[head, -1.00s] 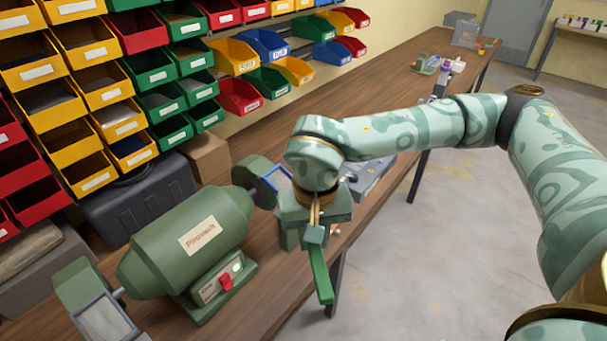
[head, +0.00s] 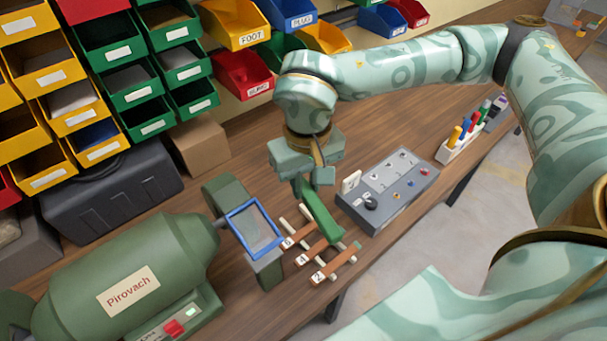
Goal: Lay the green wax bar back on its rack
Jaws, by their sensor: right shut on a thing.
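The green wax bar (head: 321,217) is held at one end in my right gripper (head: 306,186), which is shut on it. The bar slants down toward the lower right over the rack. The rack (head: 303,258) is a set of short brown wooden pieces with pale pegs and small white number labels, lying on the bench just below the gripper. The bar's lower end is close above the rack's pieces; I cannot tell whether it touches them. The bar covers part of the rack. My left gripper is not in view.
A green grinder-like machine (head: 172,262) marked Pirovach, with a blue-framed shield (head: 229,222), stands left of the rack. A grey control box (head: 377,204) is close on the right. A holder with coloured pens (head: 447,152) stands farther right. Bins line the back.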

